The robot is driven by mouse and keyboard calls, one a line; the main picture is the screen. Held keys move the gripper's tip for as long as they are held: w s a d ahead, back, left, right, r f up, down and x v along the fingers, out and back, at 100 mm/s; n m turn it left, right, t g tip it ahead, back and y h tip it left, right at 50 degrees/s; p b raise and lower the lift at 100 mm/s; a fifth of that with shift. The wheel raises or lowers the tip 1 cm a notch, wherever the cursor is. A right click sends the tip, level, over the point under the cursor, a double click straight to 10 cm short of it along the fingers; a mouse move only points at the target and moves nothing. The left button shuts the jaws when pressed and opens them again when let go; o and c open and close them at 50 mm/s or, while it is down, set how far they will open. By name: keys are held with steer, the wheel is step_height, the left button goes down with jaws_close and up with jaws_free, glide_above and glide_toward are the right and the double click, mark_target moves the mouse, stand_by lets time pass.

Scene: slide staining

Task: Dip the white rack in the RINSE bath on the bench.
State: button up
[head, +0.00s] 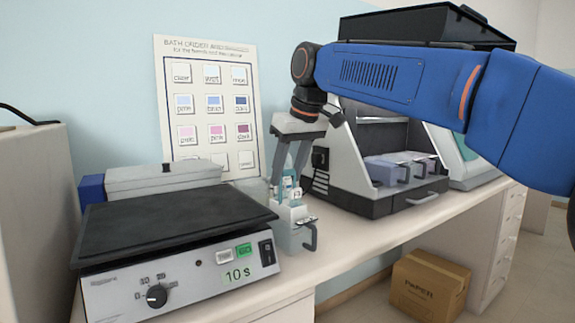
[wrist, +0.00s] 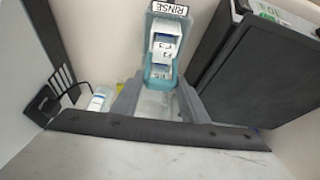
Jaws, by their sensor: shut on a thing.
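My gripper (head: 289,178) points down over the bench, its two fingers closed in on the white rack (head: 290,191). In the wrist view the fingers (wrist: 160,108) come in from both sides, with a pale, clear part between them. The rack (wrist: 166,46) shows there with white slide labels, within the teal walls of the RINSE bath (wrist: 174,78). The bath's RINSE label is at the top of the picture. The rack's lower part is hidden, and I cannot tell how deep it sits. A pale container with a handle (head: 294,235) is below the gripper in the head view.
A dark-topped plate device (head: 172,222) with a 10 s display stands left of the gripper. A staining machine (head: 375,170) stands to the right. A bath-order chart (head: 208,105) leans on the wall.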

mark_target(284, 200)
steer(key=shift+f, duration=2.2)
stand_by(0.4)
steer(key=shift+r, duration=5.15)
